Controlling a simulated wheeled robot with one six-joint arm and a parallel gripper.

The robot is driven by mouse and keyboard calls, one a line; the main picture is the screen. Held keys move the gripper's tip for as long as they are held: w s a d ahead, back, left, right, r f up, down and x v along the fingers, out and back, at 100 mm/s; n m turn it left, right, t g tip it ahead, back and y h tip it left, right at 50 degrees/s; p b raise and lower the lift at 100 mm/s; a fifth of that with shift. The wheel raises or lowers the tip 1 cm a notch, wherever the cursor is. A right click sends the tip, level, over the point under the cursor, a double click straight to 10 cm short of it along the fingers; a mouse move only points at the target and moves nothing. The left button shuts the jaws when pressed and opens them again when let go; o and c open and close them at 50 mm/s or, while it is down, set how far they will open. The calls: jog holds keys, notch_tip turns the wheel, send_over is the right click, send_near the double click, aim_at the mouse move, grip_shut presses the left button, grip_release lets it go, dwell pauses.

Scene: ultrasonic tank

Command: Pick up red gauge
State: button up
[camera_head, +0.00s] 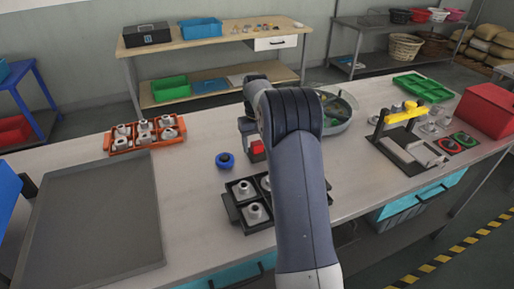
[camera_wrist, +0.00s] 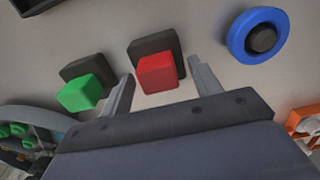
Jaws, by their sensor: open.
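The red gauge (camera_wrist: 158,73) is a small red block next to a dark square base (camera_wrist: 155,45) in the wrist view. In the head view the red gauge (camera_head: 257,147) shows on the bench just left of my arm. My gripper (camera_wrist: 160,68) is open, with one finger on each side of the red gauge. I cannot tell if the fingers touch it. In the head view my arm hides most of the gripper.
A green block (camera_wrist: 80,94) with its own dark base sits close to the left finger. A blue ring (camera_head: 225,160) lies to the left of the red gauge. A black tray (camera_head: 232,213) with metal parts stands nearer. A round tank (camera_head: 340,122) is behind my arm.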

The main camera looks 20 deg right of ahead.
jog(key=c, duration=1.1)
jog(key=shift+r, duration=0.1)
